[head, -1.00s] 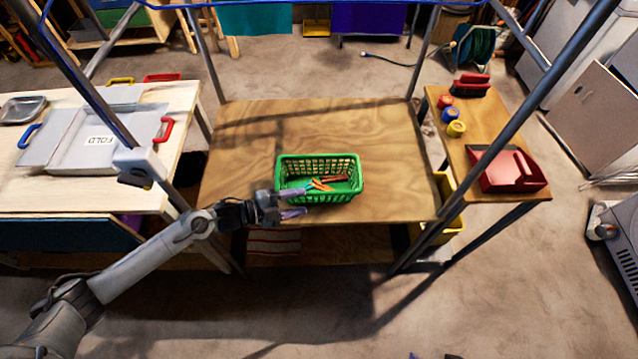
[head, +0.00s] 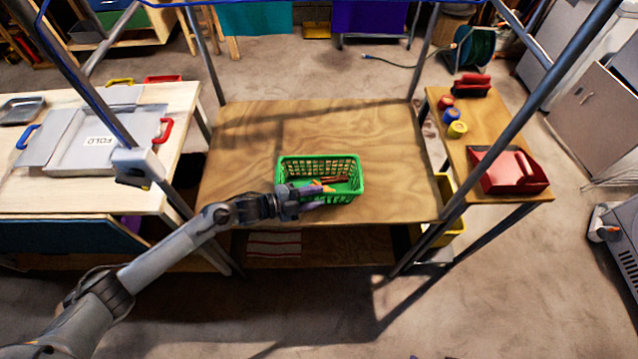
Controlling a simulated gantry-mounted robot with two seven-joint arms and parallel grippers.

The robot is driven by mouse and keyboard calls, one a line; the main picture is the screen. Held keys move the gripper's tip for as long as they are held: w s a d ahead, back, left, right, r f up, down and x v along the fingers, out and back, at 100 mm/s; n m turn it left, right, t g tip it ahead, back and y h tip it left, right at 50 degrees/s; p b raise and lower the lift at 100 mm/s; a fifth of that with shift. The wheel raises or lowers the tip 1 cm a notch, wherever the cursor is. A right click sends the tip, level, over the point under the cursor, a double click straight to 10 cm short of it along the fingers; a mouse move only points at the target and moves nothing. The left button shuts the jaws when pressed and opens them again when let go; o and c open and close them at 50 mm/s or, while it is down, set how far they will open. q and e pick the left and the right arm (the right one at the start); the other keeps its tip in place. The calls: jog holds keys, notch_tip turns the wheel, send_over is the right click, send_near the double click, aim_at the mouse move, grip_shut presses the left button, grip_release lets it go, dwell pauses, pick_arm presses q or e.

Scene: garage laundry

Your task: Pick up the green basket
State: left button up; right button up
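The green basket (head: 347,197) is a rectangular mesh basket standing upright on the middle wooden table. It holds a few small items, some orange (head: 322,187) and one dark reddish brown (head: 333,179). My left gripper (head: 314,195) is at the basket's front left corner, with its fingers overlapping the front wall and rim. The finger gap is too small and partly hidden to tell whether it is open or shut on the rim. My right gripper is not in view.
The wooden table (head: 330,125) is otherwise clear around the basket. Metal frame posts rise at the table's corners.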

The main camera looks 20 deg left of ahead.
pick_arm(q)
grip_shut()
jog(key=shift+r, duration=0.1)
dwell(1.0)
